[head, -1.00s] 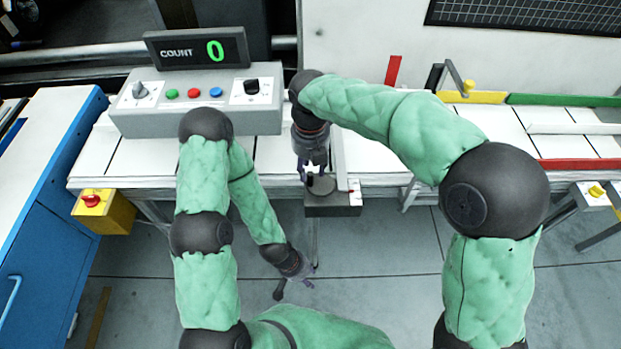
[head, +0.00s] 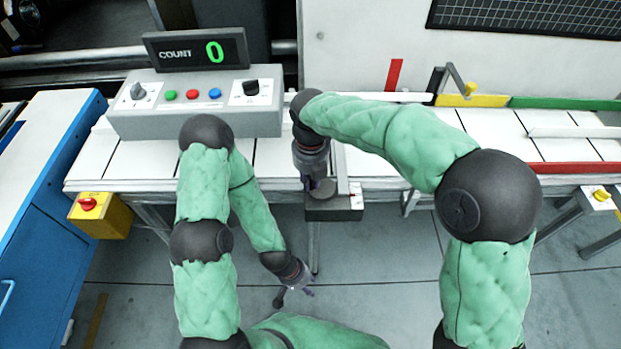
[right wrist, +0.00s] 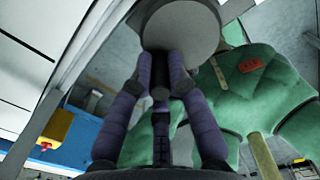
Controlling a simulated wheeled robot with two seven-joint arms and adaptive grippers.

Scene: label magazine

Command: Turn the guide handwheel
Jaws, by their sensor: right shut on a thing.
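The guide handwheel is a grey disc (right wrist: 182,28) with a short dark handle (right wrist: 159,88). In the head view the handwheel (head: 322,188) sits on a dark grey block at the table's front edge, partly hidden by my right gripper. My right gripper (head: 314,184) reaches down to it from above. In the right wrist view the purple fingers of my right gripper (right wrist: 160,80) are shut on the handle, one on each side. My left gripper (head: 293,295) hangs low in front of the table, away from everything; its fingers look spread and empty.
A grey control box (head: 197,112) with buttons, knobs and a counter display (head: 197,49) reading 0 stands left on the white table. A yellow box with a red knob (head: 89,203) is at the front left. Green, yellow and red rails (head: 580,167) lie to the right.

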